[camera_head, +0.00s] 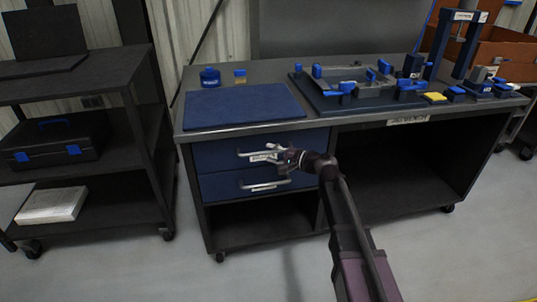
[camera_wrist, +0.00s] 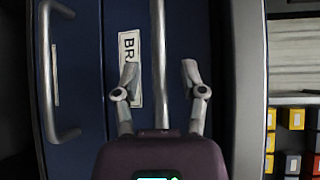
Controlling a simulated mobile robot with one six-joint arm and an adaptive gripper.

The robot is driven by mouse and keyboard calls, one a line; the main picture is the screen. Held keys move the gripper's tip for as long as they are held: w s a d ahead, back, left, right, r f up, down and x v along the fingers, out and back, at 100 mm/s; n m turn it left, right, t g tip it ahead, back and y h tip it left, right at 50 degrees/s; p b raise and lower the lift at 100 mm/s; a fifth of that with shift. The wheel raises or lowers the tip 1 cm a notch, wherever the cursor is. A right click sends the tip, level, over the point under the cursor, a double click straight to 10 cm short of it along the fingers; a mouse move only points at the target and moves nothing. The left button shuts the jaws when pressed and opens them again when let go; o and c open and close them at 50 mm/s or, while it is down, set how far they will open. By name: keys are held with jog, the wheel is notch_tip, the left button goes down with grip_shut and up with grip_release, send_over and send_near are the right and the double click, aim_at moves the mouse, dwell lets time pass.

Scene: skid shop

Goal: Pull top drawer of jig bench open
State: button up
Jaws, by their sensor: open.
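The jig bench (camera_head: 330,75) has two blue drawers on its left side. The top drawer (camera_head: 215,158) is flush with the bench front and has a silver bar handle (camera_head: 247,154). My gripper (camera_head: 283,158) is in front of the top drawer, at the right part of this handle. In the wrist view, which is turned sideways, the handle (camera_wrist: 159,35) runs between the two spread fingers of my gripper (camera_wrist: 160,70). The jaws are open, with a finger on each side of the bar. A white label (camera_wrist: 129,60) lies beside the bar, partly hidden by a finger.
The lower drawer (camera_head: 215,188) has a similar handle, also in the wrist view (camera_wrist: 47,75). A dark shelf cart (camera_head: 120,185) stands left. Floor in front is clear.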

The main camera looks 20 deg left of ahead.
jog(key=shift+x, duration=1.05)
jog(key=shift+d, duration=0.1)
grip_shut()
